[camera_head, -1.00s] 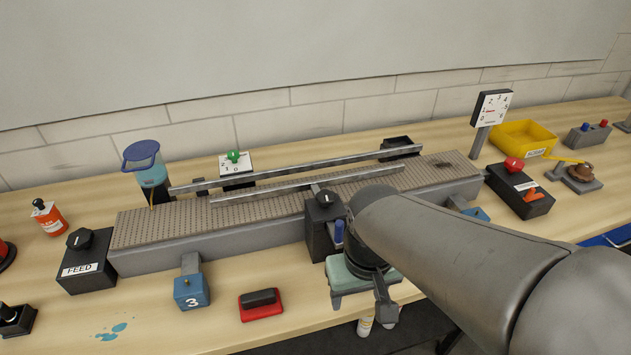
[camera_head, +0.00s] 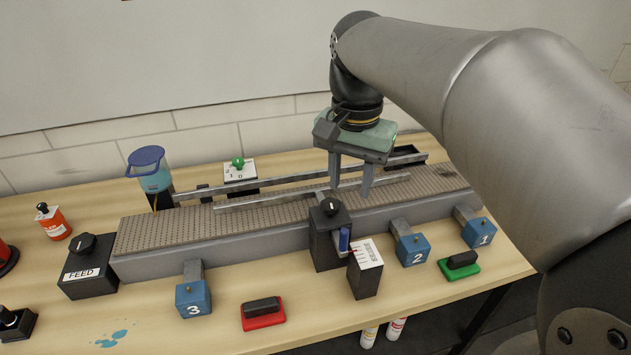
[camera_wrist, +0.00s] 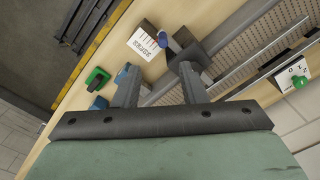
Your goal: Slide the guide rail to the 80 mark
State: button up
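The near guide rail (camera_head: 300,193) is a thin metal bar lying along the conveyor (camera_head: 170,229). The card also shows in the wrist view (camera_wrist: 143,43). My gripper (camera_head: 350,182) is open and empty, fingers pointing down above the conveyor, behind and slightly right of the knob.
A second, farther rail (camera_head: 260,183) runs behind. Blue blocks numbered 3 (camera_head: 193,299), 2 (camera_head: 412,249) and 1 (camera_head: 479,233) jut out in front. Red (camera_head: 263,316) and green (camera_head: 459,267) pads lie near the table edge. A FEED box (camera_head: 88,270) stands left.

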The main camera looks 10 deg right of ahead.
aim_at(345, 231)
jog(key=shift+m, duration=0.4)
jog(key=f, duration=1)
jog(key=w+f, duration=0.1)
jog(key=f, duration=0.4)
jog(key=shift+f+p, duration=0.35)
grip_shut()
jog(key=shift+s+d, duration=0.1)
